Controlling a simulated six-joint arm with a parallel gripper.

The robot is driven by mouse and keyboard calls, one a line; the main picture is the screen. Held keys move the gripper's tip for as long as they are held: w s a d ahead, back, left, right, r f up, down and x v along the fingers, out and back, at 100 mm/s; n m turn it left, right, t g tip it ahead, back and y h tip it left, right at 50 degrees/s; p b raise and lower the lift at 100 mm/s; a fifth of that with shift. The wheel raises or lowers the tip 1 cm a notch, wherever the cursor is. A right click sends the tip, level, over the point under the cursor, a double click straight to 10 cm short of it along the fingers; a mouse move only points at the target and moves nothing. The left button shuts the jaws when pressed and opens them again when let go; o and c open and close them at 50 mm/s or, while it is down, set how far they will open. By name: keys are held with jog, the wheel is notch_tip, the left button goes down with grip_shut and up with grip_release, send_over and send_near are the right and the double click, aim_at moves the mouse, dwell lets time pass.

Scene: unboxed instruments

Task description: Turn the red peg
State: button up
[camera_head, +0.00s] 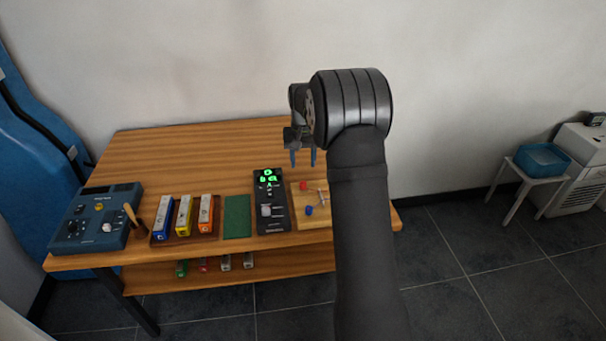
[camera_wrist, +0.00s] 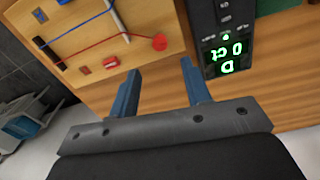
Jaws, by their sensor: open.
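The red peg (camera_wrist: 159,42) shows as a round red knob near the edge of a light wooden board (camera_wrist: 80,15) in the wrist view, with a red string running from it. The red piece at the board's far edge in the head view (camera_head: 303,185) seems to be the same one. My gripper (camera_head: 303,158) hangs above the table, beyond the board, fingers pointing down. In the wrist view my gripper (camera_wrist: 160,70) is open and empty, and the red peg appears ahead of the gap between the blue fingers. They look apart.
A black tuner with green display (camera_head: 270,200) stands just left of the board. A blue knob (camera_head: 309,210) sits on the board. A small red block (camera_wrist: 111,62) lies near the peg. A green mat (camera_head: 237,216) and several coloured boxes lie further left. The table's back is clear.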

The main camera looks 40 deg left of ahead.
notch_tip(320, 180, up, 9)
send_over(303, 183)
jog(key=shift+f, duration=0.15)
dwell(0.3)
notch_tip(303, 183, down, 17)
jog(key=shift+f, duration=0.2)
dwell(0.4)
jog(key=shift+r, duration=0.1)
